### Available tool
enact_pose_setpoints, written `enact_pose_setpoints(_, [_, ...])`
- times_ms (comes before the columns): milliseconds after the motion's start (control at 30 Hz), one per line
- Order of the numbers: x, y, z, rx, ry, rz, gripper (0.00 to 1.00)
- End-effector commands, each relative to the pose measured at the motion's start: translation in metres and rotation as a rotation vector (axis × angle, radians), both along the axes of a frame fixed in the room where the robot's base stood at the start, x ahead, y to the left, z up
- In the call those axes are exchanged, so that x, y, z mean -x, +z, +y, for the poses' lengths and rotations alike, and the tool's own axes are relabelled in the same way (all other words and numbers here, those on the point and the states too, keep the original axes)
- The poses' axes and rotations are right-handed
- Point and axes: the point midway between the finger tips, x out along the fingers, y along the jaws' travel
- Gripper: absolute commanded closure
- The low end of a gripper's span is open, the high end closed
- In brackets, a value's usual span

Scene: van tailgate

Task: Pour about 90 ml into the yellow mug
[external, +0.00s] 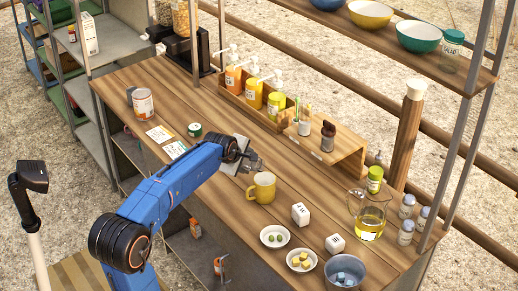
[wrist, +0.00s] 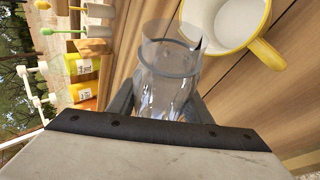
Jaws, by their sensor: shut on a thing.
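The yellow mug (external: 264,188) stands upright on the wooden counter, just right of and in front of my gripper (external: 254,164) in the external view. In the wrist view the mug (wrist: 262,46) is at the upper right, with its white inside visible and no liquid seen in it. My gripper (wrist: 158,105) is shut on a clear glass vessel (wrist: 168,72), whose mouth is beside the mug's rim in the picture. I cannot tell how much liquid the vessel holds. A glass jug (external: 370,224) with yellow liquid stands at the counter's right.
Two small white dishes, one with green pieces (external: 274,236) and one with yellow cubes (external: 301,260), and a metal bowl (external: 345,272) are near the front edge. White blocks (external: 301,214) stand between mug and jug. Sauce bottles (external: 254,94) and a wooden stand (external: 335,143) line the back.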

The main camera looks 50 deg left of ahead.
Motion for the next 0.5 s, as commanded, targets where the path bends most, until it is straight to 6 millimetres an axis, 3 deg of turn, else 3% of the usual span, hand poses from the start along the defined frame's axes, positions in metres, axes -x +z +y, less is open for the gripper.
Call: enact_pose_setpoints(500, [-0.0005, 0.0075, -0.0033, -0.076, -0.001, 0.008, 0.86])
